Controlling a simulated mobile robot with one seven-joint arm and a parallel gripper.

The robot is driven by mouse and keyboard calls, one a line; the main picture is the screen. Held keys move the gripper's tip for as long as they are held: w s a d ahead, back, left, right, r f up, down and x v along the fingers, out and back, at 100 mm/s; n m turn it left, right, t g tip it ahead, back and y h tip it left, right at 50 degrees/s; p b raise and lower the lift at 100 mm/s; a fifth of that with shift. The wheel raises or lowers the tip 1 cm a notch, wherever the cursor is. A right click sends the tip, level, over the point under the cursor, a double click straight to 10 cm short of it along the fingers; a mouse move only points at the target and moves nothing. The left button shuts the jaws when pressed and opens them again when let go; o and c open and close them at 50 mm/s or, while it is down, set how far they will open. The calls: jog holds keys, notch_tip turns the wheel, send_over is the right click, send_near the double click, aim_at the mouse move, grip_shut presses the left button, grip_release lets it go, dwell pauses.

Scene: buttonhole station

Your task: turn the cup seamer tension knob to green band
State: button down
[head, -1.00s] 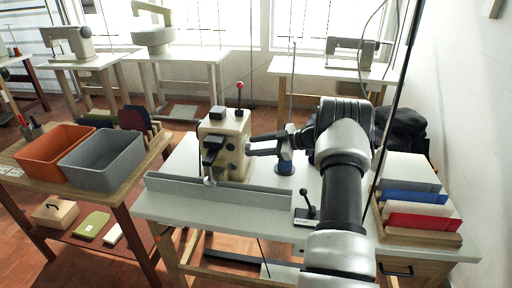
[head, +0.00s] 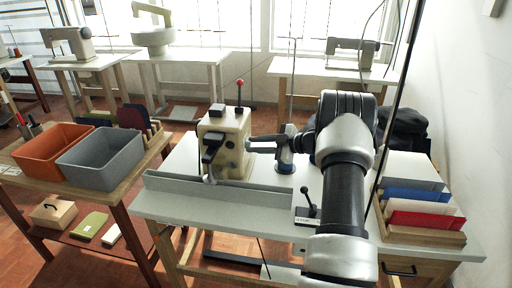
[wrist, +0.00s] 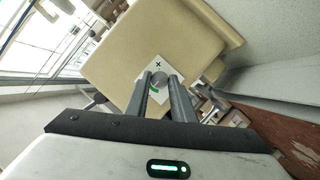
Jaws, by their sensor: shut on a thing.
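The cup seamer (head: 238,128) is a cream machine with a red-topped lever, standing on the white table. In the wrist view its cream side (wrist: 125,55) fills the upper middle. The tension knob (wrist: 159,80) is a small grey round knob on a white square plate (wrist: 158,67) with a dark mark and a green band (wrist: 154,90) at its lower left. My gripper (wrist: 161,79) is shut on the knob, with one finger on each side. In the head view my gripper (head: 250,144) reaches the machine's right side; the knob is hidden there.
A grey rail (head: 215,193) runs along the table's front. A small black lever (head: 309,205) stands near the front right. A rack of coloured folders (head: 420,205) is at the right. Orange (head: 55,147) and grey bins (head: 101,158) sit on the left table.

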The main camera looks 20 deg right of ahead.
jog(key=c, duration=1.5)
grip_release()
jog(key=shift+d, duration=0.1)
jog(key=p+v, duration=0.2)
jog(key=v, duration=1.5)
jog(key=shift+s, duration=0.2)
